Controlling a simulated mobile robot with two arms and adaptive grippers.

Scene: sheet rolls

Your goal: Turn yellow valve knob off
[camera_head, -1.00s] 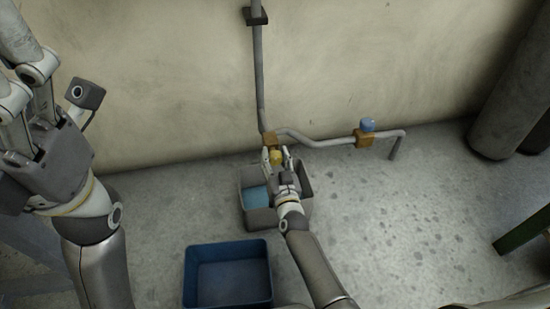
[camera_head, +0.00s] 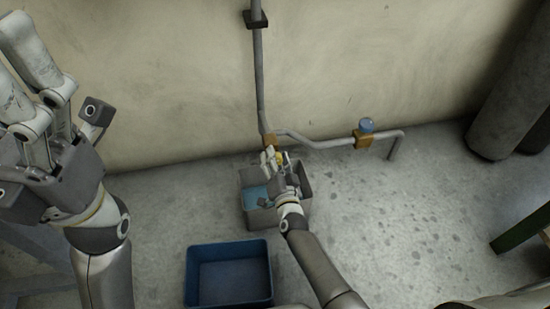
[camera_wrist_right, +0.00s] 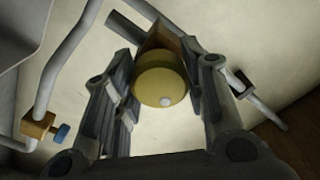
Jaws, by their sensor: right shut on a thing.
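The yellow valve knob (camera_wrist_right: 160,82) is a round cap with a small white dot near its lower edge in the right wrist view. It sits on a brass-coloured valve body (camera_wrist_right: 162,38) on the grey pipe. My right gripper (camera_wrist_right: 165,68) is shut on the knob, one finger on each side. In the head view the knob (camera_head: 284,158) is partly hidden by my right gripper (camera_head: 277,155). My left gripper (camera_head: 45,110) is raised at the far left, away from the valve; its fingertips are not clear.
A grey bin (camera_head: 303,205) with blue-green contents stands below the valve, and a blue bin (camera_head: 229,246) stands nearer. A second valve (camera_head: 363,139) with a blue knob (camera_head: 367,124) is to the right. Large grey cylinders (camera_head: 507,95) stand at far right. Floor between is clear.

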